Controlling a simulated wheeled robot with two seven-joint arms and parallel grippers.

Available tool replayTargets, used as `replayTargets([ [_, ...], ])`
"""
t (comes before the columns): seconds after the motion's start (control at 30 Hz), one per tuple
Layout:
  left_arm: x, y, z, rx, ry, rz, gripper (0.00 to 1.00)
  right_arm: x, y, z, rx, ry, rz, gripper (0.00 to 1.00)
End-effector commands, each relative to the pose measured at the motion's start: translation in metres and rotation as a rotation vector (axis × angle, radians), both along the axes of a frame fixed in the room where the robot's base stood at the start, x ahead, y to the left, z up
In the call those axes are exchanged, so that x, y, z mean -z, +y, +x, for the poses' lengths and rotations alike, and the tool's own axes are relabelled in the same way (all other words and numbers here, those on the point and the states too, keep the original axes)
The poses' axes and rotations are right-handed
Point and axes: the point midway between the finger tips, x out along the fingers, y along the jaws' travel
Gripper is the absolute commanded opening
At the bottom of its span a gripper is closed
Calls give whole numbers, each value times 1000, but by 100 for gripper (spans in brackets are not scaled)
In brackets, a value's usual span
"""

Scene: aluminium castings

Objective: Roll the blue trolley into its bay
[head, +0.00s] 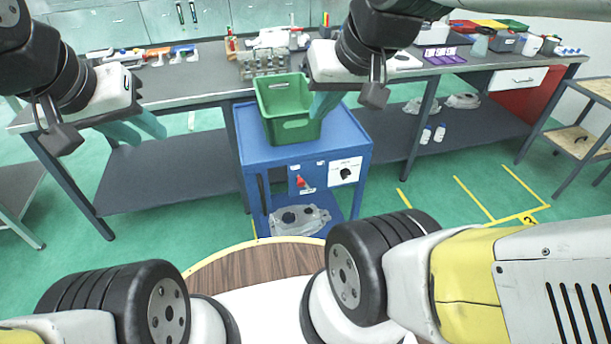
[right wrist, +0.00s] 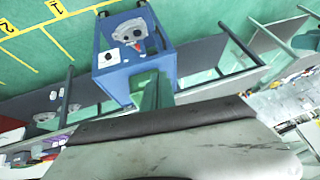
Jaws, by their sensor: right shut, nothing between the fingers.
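The blue trolley (head: 285,154) stands upright in front of the workbench, carrying a green crate (head: 290,108) on its top. Its front has a panel with a red part and a black knob; a clear bag lies on its lower shelf. It also shows in the right wrist view (right wrist: 165,35). My right gripper (head: 325,104) is shut and empty, over the trolley top by the crate's right side; I cannot tell whether it touches. My left gripper (head: 140,132) is open and empty, left of the trolley. Yellow bay lines (head: 475,198) mark the floor to the right, with a number 2.
A long grey workbench (head: 195,90) with tools, racks and bins runs behind the trolley. Two small bottles (head: 433,134) stand on its lower shelf. A wooden-topped stand (head: 575,138) is at the far right. The green floor right of the trolley is clear.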

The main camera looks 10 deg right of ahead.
Motion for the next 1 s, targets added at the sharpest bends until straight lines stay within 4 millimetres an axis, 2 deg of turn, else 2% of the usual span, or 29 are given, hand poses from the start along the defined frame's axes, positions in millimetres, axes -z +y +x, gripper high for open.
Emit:
replayTargets([
  [0.3, 0, 0, 0, 0, 0, 0, 30, 0, 0, 0, 0, 0, 0, 2],
  [0.47, 0, 0, 0, 0, 0, 0, 30, 3, 3, 10, -7, 6, 3, 33],
  [0.5, 0, 0, 0, 0, 0, 0, 30, 5, 5, 17, -11, 12, 6, 38],
  [0.57, 0, 0, 0, 0, 0, 0, 30, 10, 10, 32, -20, 22, 11, 38],
  [0.77, 0, 0, 0, 0, 0, 0, 30, 46, 32, 100, -49, 55, 23, 38],
  [0.87, 0, 0, 0, 0, 0, 0, 30, 72, 44, 132, -58, 69, 21, 38],
  [1.0, 0, 0, 0, 0, 0, 0, 30, 118, 61, 172, -70, 89, 9, 38],
])
